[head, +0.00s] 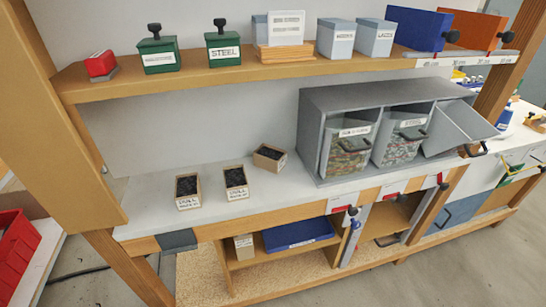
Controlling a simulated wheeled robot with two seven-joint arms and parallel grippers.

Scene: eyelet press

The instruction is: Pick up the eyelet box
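No label that I can read names the eyelet box, so I cannot tell which box it is. Three small open cardboard boxes of dark pieces stand on the pale worktop: a left one (188,203), a middle one (237,194) and a turned one (277,165) farther back. On the upper shelf stand two green boxes with black knobs, a left one (160,62) and a right one (224,56) reading "STEEL". Neither of my grippers is in view.
A grey bin rack (310,125) fills the right of the worktop (150,215); its right flap hangs open. The upper shelf (200,77) also holds a red box (100,64), pale lidded boxes (335,39) and blue and orange bins. The worktop's front left is clear.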

